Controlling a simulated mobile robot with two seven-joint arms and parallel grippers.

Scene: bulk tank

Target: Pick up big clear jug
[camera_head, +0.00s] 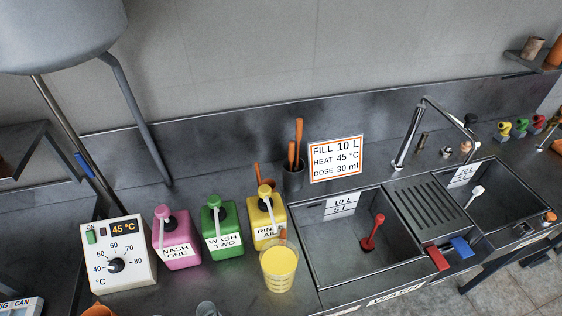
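A clear, wide-mouthed vessel (279,269) with yellow inside stands on the steel counter in front of the yellow bottle, left of the wash sink. It looks upright. I cannot tell for certain that it is the big clear jug. A small grey rounded top (208,309) shows at the bottom edge, mostly cut off, and I cannot tell what it is. Neither of my grippers is in view.
Pink (177,240), green (221,229) and yellow (266,217) pump bottles stand behind and left of the vessel. A dial box (126,272) is further left. The sink (340,265) lies to the right. An orange item (98,311) shows at the bottom edge.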

